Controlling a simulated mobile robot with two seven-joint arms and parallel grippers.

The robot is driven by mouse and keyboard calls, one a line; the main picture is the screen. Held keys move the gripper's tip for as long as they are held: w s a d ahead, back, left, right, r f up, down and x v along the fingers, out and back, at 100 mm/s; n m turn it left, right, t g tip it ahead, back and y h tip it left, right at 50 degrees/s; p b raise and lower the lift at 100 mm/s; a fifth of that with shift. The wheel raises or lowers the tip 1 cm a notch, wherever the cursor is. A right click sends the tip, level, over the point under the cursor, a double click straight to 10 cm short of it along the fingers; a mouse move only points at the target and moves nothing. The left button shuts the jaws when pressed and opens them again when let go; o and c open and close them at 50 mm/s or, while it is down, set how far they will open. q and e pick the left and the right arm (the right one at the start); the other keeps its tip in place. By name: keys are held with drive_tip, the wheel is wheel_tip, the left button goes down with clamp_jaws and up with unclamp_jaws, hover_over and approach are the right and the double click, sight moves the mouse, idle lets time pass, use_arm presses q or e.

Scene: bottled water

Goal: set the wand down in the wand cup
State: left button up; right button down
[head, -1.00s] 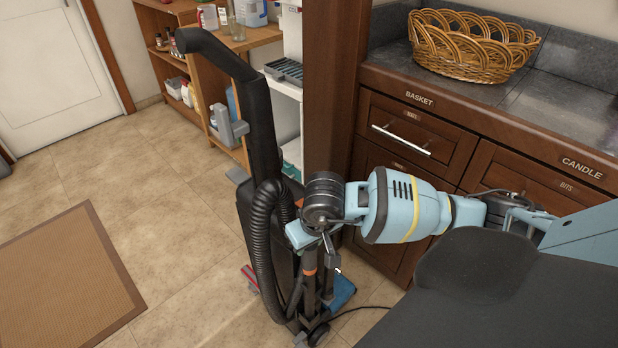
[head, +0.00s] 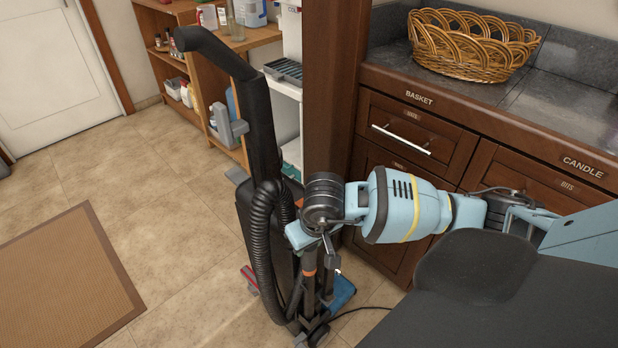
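An upright black vacuum cleaner (head: 262,130) stands on the tiled floor, with a ribbed hose (head: 262,245) down its side. A dark tube with an orange ring, seemingly the wand (head: 309,283), stands close against the vacuum's lower body. My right gripper (head: 324,258) points down at the upper part of this tube. My own wrist hides most of the fingers and the contact, so I cannot tell whether they are closed on the tube. The wand cup is not clearly visible; the tube's lower end is lost among dark parts near the vacuum's base. My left gripper is out of view.
A wooden post (head: 331,90) and drawer cabinet (head: 400,150) stand close behind and right of my arm. A wicker basket (head: 470,50) sits on the counter. A cord (head: 362,309) lies on the floor. Open floor and a mat (head: 60,280) are at left.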

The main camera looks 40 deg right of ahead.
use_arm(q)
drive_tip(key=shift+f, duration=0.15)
use_arm(e)
drive_tip(key=c, duration=0.9)
unclamp_jaws()
drive_tip(key=shift+f, duration=0.1)
drive_tip(key=v, duration=0.6)
drive_tip(key=shift+r, duration=0.4)
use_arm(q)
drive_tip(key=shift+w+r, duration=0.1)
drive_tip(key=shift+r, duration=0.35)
use_arm(e)
drive_tip(key=shift+s+r, duration=0.2)
drive_tip(key=shift+r, duration=0.4)
